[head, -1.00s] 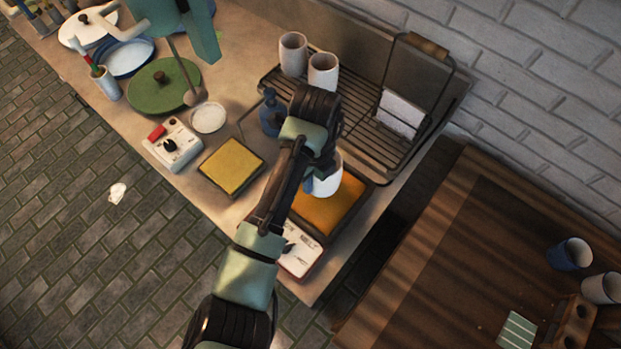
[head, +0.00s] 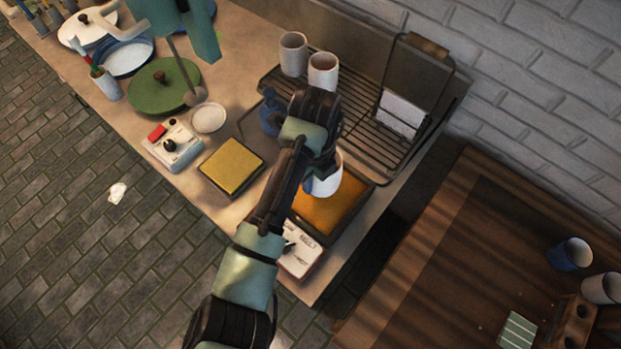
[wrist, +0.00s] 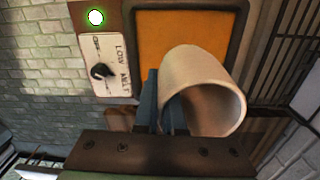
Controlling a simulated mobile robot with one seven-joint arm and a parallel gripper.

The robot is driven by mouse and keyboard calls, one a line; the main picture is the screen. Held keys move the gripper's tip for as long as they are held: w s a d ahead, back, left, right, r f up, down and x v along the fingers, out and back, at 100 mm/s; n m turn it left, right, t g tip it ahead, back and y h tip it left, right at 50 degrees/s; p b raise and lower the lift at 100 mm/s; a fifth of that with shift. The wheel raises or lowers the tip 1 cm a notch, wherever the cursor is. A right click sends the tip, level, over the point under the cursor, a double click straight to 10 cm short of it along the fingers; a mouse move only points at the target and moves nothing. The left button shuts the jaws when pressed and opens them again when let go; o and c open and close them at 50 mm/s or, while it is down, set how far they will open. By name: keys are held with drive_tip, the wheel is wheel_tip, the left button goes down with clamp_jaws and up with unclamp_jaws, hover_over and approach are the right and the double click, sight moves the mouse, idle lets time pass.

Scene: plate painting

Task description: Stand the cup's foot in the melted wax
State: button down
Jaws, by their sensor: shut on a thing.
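A pale cup (head: 329,184) is held over the orange wax in the square dark-rimmed pan (head: 325,214) at the counter's right end. My gripper (wrist: 162,104) is shut on the cup's wall near its rim, one finger outside and one inside the mouth. In the wrist view the cup (wrist: 195,72) covers part of the orange wax (wrist: 165,35), and its open mouth faces the camera. Its foot is hidden behind its own body, so I cannot tell whether it touches the wax.
The pan's control panel (wrist: 105,65) has a dark knob and a lit green lamp. A yellow pad or pan (head: 231,166) lies to the left. Two cups (head: 293,54) stand on the drying rack (head: 370,140) behind. A blue bottle (head: 270,115) stands close to my arm.

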wheel_tip(320, 180, up, 4)
drive_tip(key=p, duration=0.4)
drive_tip(key=shift+r, duration=0.15)
idle(0.6)
